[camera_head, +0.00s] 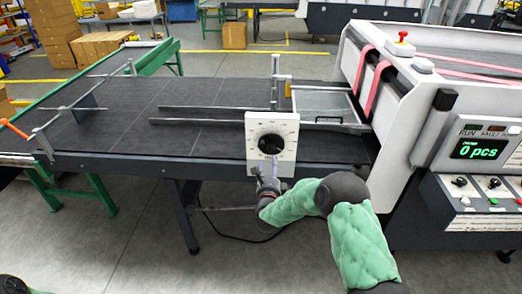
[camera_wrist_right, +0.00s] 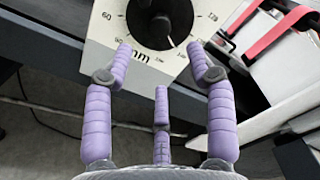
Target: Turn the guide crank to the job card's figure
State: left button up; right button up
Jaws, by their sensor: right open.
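The guide crank is a round black knob (camera_head: 271,144) on a white dial plate (camera_head: 286,127) at the front edge of the dark feed table. The right wrist view shows the knob (camera_wrist_right: 160,18) at the top, with a white mark pointing down and slightly right. The plate (camera_wrist_right: 112,32) carries figures and "mm" around the knob; most are too small to read surely. My right gripper (camera_head: 268,180) is just below and in front of the knob. Its purple fingers (camera_wrist_right: 160,75) are spread and empty, apart from the knob. I cannot make out a job card.
Metal guide rails (camera_head: 205,112) lie across the feed table (camera_head: 125,100). An orange-handled bar (camera_head: 50,128) is at its left. The white machine (camera_head: 395,95) with pink belts stands right, beside a display (camera_head: 478,149) reading "0 pcs". Open floor (camera_head: 140,235) lies in front.

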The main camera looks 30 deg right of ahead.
aim_at(271, 150)
jog(key=x, duration=0.9)
jog(key=shift+w+d, duration=0.25)
jog(key=shift+w, duration=0.05)
grip_shut()
